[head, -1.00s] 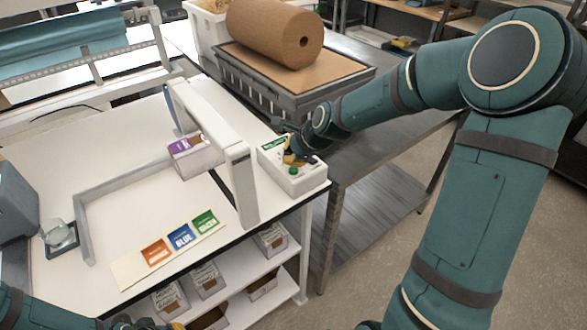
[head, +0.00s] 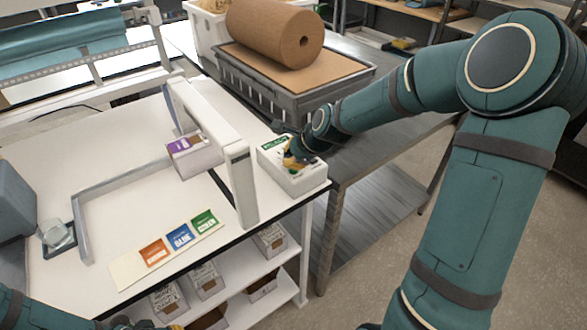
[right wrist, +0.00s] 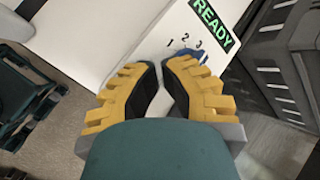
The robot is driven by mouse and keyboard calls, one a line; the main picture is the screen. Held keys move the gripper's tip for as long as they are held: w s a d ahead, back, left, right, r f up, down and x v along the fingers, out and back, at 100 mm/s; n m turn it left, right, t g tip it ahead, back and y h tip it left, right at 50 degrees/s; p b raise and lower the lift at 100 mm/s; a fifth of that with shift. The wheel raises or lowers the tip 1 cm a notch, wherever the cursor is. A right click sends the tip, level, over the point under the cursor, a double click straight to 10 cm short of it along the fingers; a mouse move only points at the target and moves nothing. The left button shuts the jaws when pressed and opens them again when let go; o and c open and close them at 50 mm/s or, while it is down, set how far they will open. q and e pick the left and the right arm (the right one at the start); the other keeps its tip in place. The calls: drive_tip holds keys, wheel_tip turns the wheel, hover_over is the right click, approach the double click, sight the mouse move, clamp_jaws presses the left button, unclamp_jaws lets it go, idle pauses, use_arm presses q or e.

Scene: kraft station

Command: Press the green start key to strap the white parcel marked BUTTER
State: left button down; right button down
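The control box (head: 296,180) is white, at the right edge of the white table in the head view. Its green READY sign (right wrist: 214,22) and digits 1, 2, 3 show in the right wrist view. My right gripper (head: 299,163) is over its top face; its yellow fingertips (right wrist: 160,64) are drawn close together with nothing seen between them. A blue key (right wrist: 189,54) lies beside the right finger. The green key is hidden behind the gripper. A pale parcel with a purple label (head: 186,144) sits by the arch (head: 213,130); its lettering is unreadable. My left gripper (head: 150,325) is mostly cut off.
A card strip with orange, blue and green patches (head: 180,236) lies at the table front. A grey rail (head: 140,180) bounds the left. A brown paper roll (head: 275,32) rests on a dark crate behind. Several small boxes (head: 206,277) stand on the shelf below.

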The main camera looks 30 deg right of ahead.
drive_tip(key=shift+f, duration=0.35)
drive_tip(key=shift+r, duration=0.1)
idle(0.5)
drive_tip(key=shift+r+p, duration=0.5)
drive_tip(key=shift+r, duration=0.3)
wheel_tip(320, 180, up, 5)
drive_tip(key=p, duration=0.4)
idle(0.4)
